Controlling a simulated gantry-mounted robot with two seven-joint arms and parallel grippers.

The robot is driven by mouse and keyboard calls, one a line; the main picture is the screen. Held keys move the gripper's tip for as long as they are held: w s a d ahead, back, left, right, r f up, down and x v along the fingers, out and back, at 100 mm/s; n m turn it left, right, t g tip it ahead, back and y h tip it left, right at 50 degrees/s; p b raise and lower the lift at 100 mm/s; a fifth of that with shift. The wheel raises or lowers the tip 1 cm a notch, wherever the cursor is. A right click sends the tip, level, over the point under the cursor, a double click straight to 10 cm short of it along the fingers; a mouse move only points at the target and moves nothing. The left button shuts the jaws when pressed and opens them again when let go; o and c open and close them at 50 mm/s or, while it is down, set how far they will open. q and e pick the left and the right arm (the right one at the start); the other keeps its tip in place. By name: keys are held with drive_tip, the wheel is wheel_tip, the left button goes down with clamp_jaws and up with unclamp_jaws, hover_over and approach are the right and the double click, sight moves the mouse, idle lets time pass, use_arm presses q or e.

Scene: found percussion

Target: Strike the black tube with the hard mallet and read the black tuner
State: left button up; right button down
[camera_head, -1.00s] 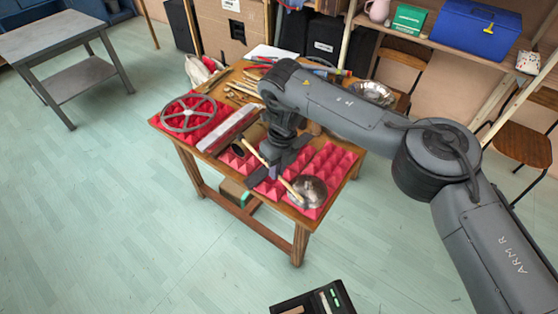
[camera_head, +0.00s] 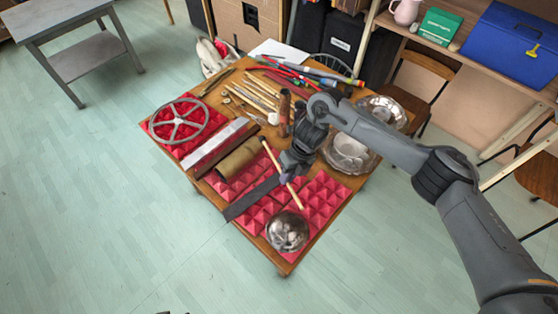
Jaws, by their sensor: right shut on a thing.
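My right gripper (camera_head: 287,179) is shut on a pale wooden stick, the mallet (camera_head: 271,155), above the red foam pads. The mallet slants from upper left to lower right; I cannot tell its head clearly. Left of the gripper, a brownish-olive tube (camera_head: 238,159) lies on the pads. A flat dark grey bar (camera_head: 246,201) lies just below it, close to the gripper. I cannot tell which of these is the black tube, and no contact with the mallet shows. The black tuner cannot be made out. My left gripper is not in view.
A shiny metal bowl (camera_head: 288,231) sits on the front pads. A spoked wheel (camera_head: 180,121) and a pale metal bar (camera_head: 214,140) lie to the left. Several sticks, an upright brown tube (camera_head: 285,110) and metal pans (camera_head: 350,152) crowd the back.

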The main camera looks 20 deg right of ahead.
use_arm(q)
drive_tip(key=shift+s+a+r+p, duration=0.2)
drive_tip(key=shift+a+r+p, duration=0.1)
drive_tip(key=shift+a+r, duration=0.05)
use_arm(e)
drive_tip(key=s+f, duration=0.1)
drive_tip(key=s, duration=0.1)
drive_tip(key=f, duration=0.1)
drive_tip(key=shift+s+d+f+y, duration=0.25)
drive_tip(key=shift+s+f+y, duration=0.1)
drive_tip(key=shift+s+y, duration=0.05)
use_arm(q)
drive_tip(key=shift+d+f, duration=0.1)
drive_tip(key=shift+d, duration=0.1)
use_arm(e)
drive_tip(key=shift+d, duration=0.1)
use_arm(q)
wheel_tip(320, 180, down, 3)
drive_tip(key=b, duration=0.3)
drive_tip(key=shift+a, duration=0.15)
use_arm(e)
drive_tip(key=d, duration=0.1)
drive_tip(key=w+d, duration=0.1)
drive_tip(key=d, duration=0.1)
drive_tip(key=w+d, duration=0.1)
drive_tip(key=shift+d, duration=0.2)
